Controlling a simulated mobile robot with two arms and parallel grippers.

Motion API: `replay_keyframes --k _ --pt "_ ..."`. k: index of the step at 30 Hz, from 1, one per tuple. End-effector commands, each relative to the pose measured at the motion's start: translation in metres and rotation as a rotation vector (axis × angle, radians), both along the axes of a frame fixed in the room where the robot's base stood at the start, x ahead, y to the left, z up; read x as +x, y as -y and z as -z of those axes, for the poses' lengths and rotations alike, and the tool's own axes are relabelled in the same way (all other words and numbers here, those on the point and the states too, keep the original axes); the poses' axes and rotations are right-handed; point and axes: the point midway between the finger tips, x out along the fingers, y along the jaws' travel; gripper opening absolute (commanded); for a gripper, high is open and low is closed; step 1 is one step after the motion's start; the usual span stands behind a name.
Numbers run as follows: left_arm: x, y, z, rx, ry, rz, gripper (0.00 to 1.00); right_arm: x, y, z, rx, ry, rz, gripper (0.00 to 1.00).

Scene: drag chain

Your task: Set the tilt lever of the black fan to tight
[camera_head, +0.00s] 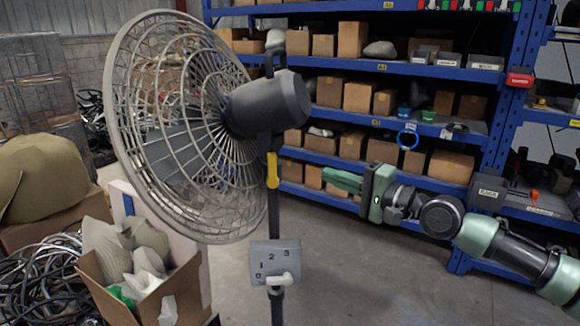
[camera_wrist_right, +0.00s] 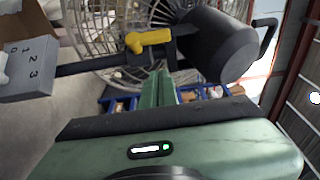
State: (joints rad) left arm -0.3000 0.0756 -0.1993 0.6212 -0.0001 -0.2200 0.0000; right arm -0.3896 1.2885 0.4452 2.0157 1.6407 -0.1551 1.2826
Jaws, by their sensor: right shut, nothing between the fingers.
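The black fan (camera_head: 268,102) stands on a dark pole, its round wire cage facing left. The yellow tilt lever (camera_head: 272,170) sits on the pole just below the motor housing and hangs downward. The lever also shows in the right wrist view (camera_wrist_right: 148,40), where the picture is turned sideways. My right gripper (camera_head: 338,180) is to the right of the lever, apart from it, with its green fingers shut and empty, pointing left. The fingers also show in the wrist view (camera_wrist_right: 158,88), just below the lever. My left gripper is not in view.
A grey control box (camera_head: 275,262) with numbers and a white knob is on the pole below the lever. Blue shelving (camera_head: 410,68) with cardboard boxes stands behind. An open box of sacks (camera_head: 138,285) and coiled cables (camera_head: 40,285) lie at left. The floor right of the pole is clear.

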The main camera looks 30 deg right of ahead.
Motion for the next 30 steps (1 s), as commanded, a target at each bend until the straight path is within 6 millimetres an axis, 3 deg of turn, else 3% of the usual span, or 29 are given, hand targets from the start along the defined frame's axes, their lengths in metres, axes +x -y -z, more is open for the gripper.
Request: replay_keyframes --k 16,26,30 --pt "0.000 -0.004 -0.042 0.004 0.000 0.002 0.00 0.036 -0.009 -0.006 0.008 0.005 0.008 0.00" --pt "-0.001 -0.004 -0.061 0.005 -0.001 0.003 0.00 0.070 -0.026 -0.006 0.007 0.006 0.000 0.00" --pt "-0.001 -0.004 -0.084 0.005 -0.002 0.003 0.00 0.076 -0.042 -0.007 0.009 0.001 -0.002 0.00"
